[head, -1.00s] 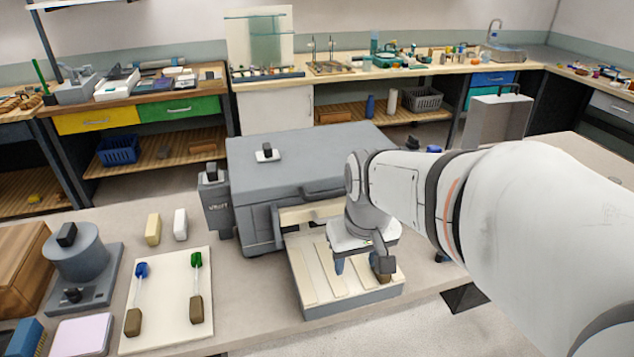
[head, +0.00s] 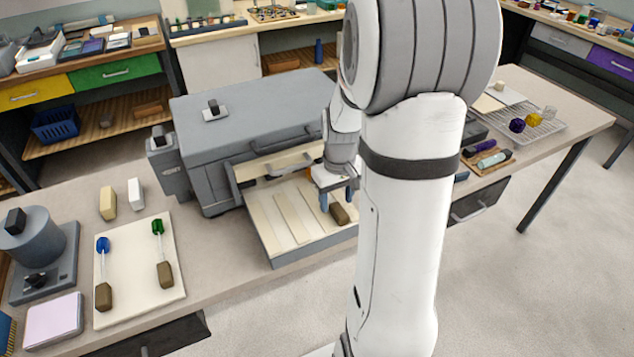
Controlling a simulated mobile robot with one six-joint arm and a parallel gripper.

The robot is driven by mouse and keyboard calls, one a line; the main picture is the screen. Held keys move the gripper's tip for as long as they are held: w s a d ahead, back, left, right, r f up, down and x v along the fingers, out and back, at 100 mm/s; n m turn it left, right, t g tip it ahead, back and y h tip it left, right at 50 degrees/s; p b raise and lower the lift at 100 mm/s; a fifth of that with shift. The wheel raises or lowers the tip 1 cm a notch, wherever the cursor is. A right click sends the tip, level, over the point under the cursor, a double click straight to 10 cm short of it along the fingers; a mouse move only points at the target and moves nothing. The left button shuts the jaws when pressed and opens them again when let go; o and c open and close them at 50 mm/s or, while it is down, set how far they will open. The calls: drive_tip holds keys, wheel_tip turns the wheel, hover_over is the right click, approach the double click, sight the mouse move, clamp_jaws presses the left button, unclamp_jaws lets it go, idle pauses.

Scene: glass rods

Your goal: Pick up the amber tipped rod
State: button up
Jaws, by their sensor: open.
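My gripper (head: 336,199) is open, pointing down over the right side of the pulled-out tray (head: 262,235) of the grey box-shaped oven (head: 250,110). A brown rod handle (head: 340,214) lies on the tray just in front of and below the fingers. A small amber patch (head: 316,178), likely the rod's tip, shows at the oven mouth behind the gripper. The rod between them is hidden by the gripper. I cannot tell whether the fingers touch the rod.
A blue-tipped rod (head: 103,269) and a green-tipped rod (head: 161,250) lie on a cream board (head: 140,295) at left. A rack (head: 540,133) with purple, yellow and clear lumps stands at right. My arm covers the centre. Bare tabletop lies between board and tray.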

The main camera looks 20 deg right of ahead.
wheel_tip(320, 180, down, 2)
drive_tip(key=c, duration=1.1)
